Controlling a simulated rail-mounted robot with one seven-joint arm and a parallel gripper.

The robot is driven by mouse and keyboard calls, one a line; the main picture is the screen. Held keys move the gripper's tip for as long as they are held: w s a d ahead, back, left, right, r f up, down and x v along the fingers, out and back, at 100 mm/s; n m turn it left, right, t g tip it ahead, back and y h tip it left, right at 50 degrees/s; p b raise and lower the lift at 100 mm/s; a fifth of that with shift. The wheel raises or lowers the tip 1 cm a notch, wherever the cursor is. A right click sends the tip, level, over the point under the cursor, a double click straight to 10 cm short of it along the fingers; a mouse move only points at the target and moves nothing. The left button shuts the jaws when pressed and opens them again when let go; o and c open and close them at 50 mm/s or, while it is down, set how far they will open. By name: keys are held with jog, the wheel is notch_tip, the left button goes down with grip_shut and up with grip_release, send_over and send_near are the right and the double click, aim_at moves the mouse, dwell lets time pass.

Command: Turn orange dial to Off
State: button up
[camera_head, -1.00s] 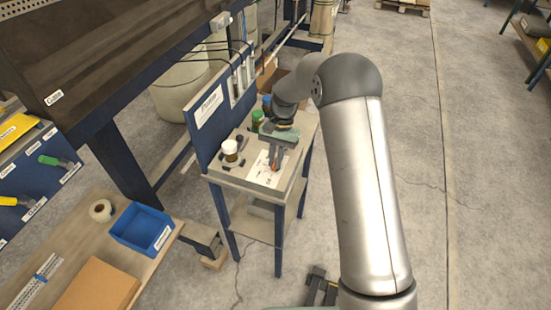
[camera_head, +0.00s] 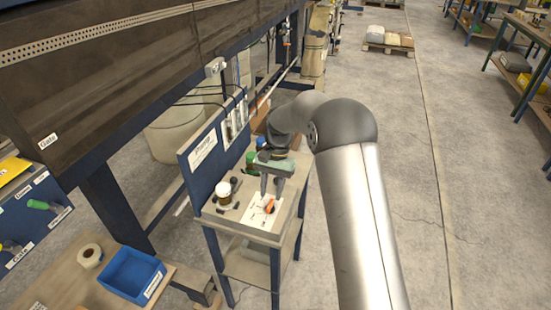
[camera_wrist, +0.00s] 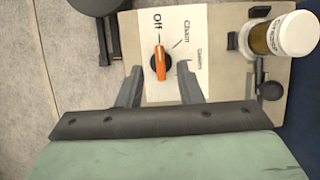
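The orange dial (camera_wrist: 160,63) sits on a white label plate (camera_wrist: 175,88) marked "Off", "Chain" and a third, hard-to-read word. In the wrist view, the dial's long axis lies in line with the mark below "Off". My gripper (camera_wrist: 158,82) is open, with one finger on each side of the dial's lower end in that view and visible gaps between. In the head view, my gripper (camera_head: 270,192) hangs above the plate, and the orange dial (camera_head: 268,205) shows just below its fingertips.
A green-capped jar (camera_head: 252,160) is behind. A blue panel (camera_head: 203,160) rises along the stand's left side.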

jog(key=v, duration=1.3)
jog(key=shift+r+b, duration=0.35)
jog(key=shift+w, duration=0.15)
